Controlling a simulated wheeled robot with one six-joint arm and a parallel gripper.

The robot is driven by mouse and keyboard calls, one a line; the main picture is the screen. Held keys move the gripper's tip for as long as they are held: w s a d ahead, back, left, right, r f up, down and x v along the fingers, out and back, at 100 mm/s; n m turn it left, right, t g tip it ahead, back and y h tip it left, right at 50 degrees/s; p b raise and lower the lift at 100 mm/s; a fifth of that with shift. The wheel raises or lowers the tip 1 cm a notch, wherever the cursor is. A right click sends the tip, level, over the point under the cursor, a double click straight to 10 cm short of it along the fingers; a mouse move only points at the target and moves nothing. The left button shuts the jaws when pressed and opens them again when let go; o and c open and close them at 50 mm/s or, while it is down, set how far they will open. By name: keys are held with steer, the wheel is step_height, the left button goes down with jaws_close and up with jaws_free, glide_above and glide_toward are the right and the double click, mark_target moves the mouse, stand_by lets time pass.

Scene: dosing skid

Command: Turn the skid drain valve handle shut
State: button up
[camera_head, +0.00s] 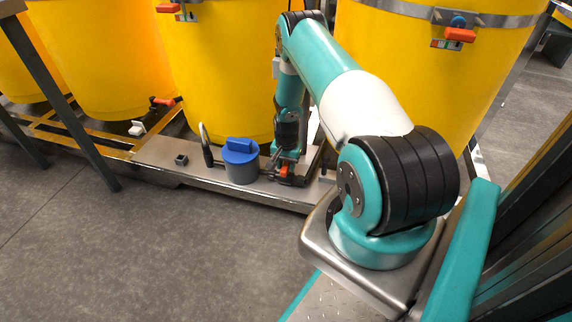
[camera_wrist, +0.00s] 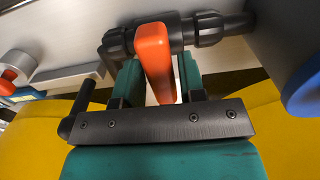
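The orange drain valve handle (camera_wrist: 153,55) sits on a black valve body and pipe, upright in the middle of the wrist view. My gripper (camera_wrist: 158,80) has one teal finger on each side of it. Narrow gaps seem to show between the handle and the fingers, so the fingers stand around it without a clear grip. In the head view my gripper (camera_head: 283,166) points down at the skid, and only a small part of the orange handle (camera_head: 287,171) shows beside it; the rest is hidden by my fingers.
A blue-capped grey pump (camera_head: 240,160) stands just left of my gripper on the metal skid (camera_head: 165,160). A hooked black-and-silver piece (camera_head: 206,145) is left of that. Large yellow tanks (camera_head: 215,75) stand close behind. The grey floor (camera_head: 150,240) in front is clear.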

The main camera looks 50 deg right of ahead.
mark_target(286, 163)
steer(key=shift+o, duration=0.9)
steer(key=shift+r, duration=0.1)
step_height(286, 163, up, 17)
steer(key=p, duration=0.6)
steer(key=shift+r+p, duration=0.15)
steer(key=shift+p, duration=0.2)
